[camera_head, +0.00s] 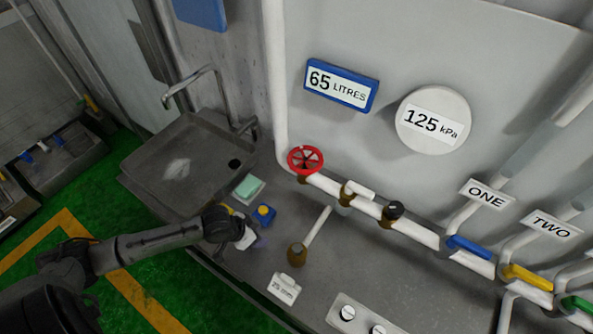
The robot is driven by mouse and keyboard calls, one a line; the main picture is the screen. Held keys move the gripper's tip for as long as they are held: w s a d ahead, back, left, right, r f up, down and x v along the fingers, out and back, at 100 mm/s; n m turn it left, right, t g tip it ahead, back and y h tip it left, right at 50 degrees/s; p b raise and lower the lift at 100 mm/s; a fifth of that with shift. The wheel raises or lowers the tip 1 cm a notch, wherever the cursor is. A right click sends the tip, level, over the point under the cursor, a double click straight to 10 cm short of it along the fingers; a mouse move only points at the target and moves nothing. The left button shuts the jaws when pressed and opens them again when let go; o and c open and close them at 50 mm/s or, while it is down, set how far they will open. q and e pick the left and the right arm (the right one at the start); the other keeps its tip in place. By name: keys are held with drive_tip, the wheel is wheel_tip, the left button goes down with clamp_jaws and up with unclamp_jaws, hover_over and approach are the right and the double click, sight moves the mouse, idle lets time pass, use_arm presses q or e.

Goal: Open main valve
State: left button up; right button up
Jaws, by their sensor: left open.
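A red handwheel valve (305,160) with spokes sits on the white pipe at the bend where the vertical pipe meets the sloping one. No label reading "main valve" is legible, so I cannot confirm which valve bears that name. My left gripper (247,240) is open, low over the metal counter, below and left of the red wheel and apart from it. Its fingertips are small and partly unclear here. My right gripper is not in view.
A blue-capped container (264,215) and a pale green block (248,188) stand close to my left gripper. A sink (180,160) is at left.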

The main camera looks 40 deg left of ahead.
sight(296, 162)
use_arm(q)
drive_tip(key=w+n+t+h, duration=0.1)
drive_tip(key=n, duration=0.1)
drive_tip(key=w+a+r+n+t+h, duration=0.1)
drive_tip(key=w+n+t, duration=0.1)
drive_tip(key=n, duration=0.1)
drive_tip(key=w+r+n+t, duration=0.1)
drive_tip(key=n, duration=0.1)
drive_tip(key=shift+w+a+n+t+h, duration=0.2)
drive_tip(key=shift+w+n+t+h, duration=0.2)
drive_tip(key=w+a+r+n+t+y, duration=0.3)
drive_tip(key=w+a+r+n+t, duration=0.3)
drive_tip(key=n, duration=0.5)
drive_tip(key=shift+t, duration=0.7)
drive_tip(key=w+d, duration=0.1)
drive_tip(key=w, duration=0.2)
drive_tip(key=w+d, duration=0.1)
drive_tip(key=w, duration=0.3)
drive_tip(key=w+d+r, duration=0.1)
drive_tip(key=w, duration=0.3)
drive_tip(key=shift+w+d+r, duration=0.1)
drive_tip(key=shift+w+d, duration=0.05)
drive_tip(key=shift+d, duration=0.15)
drive_tip(key=shift+c, duration=0.3)
clamp_jaws()
